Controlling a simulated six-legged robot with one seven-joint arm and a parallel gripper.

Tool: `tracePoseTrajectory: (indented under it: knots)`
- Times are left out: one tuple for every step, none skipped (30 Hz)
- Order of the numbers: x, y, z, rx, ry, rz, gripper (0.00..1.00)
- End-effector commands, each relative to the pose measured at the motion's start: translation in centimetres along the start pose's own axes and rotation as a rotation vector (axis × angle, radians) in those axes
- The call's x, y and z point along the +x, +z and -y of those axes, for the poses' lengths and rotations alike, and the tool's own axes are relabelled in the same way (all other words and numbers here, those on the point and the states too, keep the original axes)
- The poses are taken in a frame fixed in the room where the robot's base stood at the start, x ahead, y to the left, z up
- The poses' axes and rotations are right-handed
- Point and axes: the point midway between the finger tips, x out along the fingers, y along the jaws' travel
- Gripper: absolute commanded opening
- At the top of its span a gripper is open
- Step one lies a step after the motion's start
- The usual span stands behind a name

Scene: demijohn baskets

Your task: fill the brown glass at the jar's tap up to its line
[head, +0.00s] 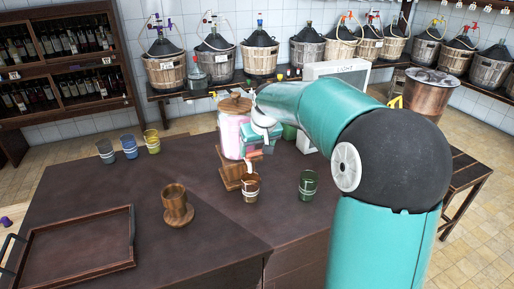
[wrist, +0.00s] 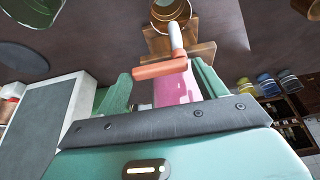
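The jar (head: 231,137) holds pink liquid, has a wooden lid and stands on a wooden stand (head: 229,176). The brown glass (head: 250,194) stands upright in front of it, below the white tap spout (head: 249,166). In the wrist view the brown glass (wrist: 171,12) shows at the top edge, by the end of the spout (wrist: 176,36); its line and liquid level cannot be made out. The tap's orange-red handle (wrist: 158,70) lies across the space between my fingers. My gripper (wrist: 160,73) is open, with a finger on each side; contact with the handle is unclear.
A green glass (head: 308,184) stands right of the brown one. A wooden cup (head: 177,207) and a brown tray (head: 75,247) are to the left. Grey, blue and yellow glasses (head: 129,147) stand at the back left. A white box (head: 337,69) is behind my arm.

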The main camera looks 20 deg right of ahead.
Motion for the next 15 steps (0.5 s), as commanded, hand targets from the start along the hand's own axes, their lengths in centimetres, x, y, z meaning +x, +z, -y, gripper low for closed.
tracePoseTrajectory:
  knots:
    - [-0.02, 0.00, 0.00, 0.000, 0.000, 0.000, 0.60]
    - [-0.02, 0.00, -0.01, 0.000, 0.000, 0.000, 0.54]
    - [-0.02, 0.01, -0.01, 0.000, 0.000, 0.000, 0.46]
    - [-0.02, 0.01, 0.00, 0.000, 0.000, 0.000, 0.41]
    - [-0.03, 0.01, 0.00, 0.000, 0.000, 0.000, 0.41]
    - [-0.03, 0.01, 0.00, 0.000, 0.000, 0.000, 0.41]
    - [-0.03, 0.01, 0.01, 0.002, 0.001, 0.000, 0.41]
    - [-0.03, 0.02, 0.02, 0.005, 0.002, 0.000, 0.41]
    - [-0.04, 0.04, 0.05, 0.013, 0.006, 0.000, 0.41]
    - [-0.05, 0.05, 0.08, 0.021, 0.010, 0.000, 0.41]
    - [-0.06, 0.07, 0.16, 0.032, 0.015, 0.000, 0.41]
    - [-0.08, 0.13, 0.19, 0.051, 0.024, 0.001, 0.41]
    - [-0.10, 0.17, 0.23, 0.069, 0.031, 0.000, 0.41]
    - [-0.11, 0.22, 0.31, 0.089, 0.039, 0.000, 0.41]
    - [-0.15, 0.30, 0.36, 0.117, 0.050, 0.000, 0.41]
